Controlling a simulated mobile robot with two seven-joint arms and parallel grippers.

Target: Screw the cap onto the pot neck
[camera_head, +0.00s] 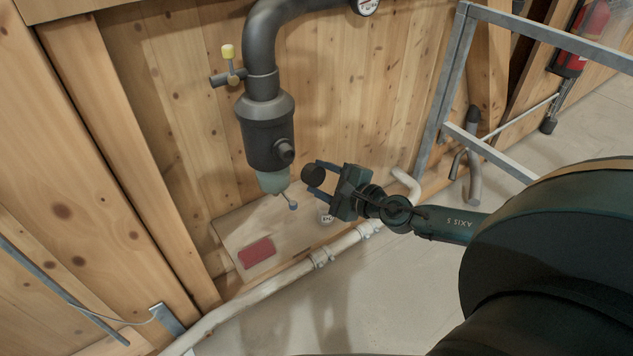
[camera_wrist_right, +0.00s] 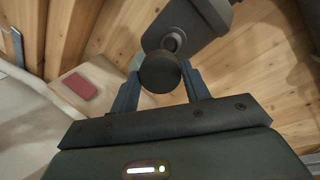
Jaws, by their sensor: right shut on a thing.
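The dark grey pot (camera_head: 267,132) hangs on the wall pipe, with a clear bowl (camera_head: 272,180) below it. Its short side neck (camera_head: 286,150) points toward the lower right and has no cap on it. My right gripper (camera_head: 313,180) is shut on a round black cap (camera_head: 313,174), just right of and below the neck, with a visible gap. In the right wrist view the cap (camera_wrist_right: 160,73) sits between the two fingers, and the neck (camera_wrist_right: 172,42) shows just beyond it, partly overlapped. My left gripper is not in view.
A yellow-topped valve (camera_head: 228,55) sticks out left of the pipe. A white pipe (camera_head: 265,288) runs along the floor. A metal frame (camera_head: 448,80) stands at right.

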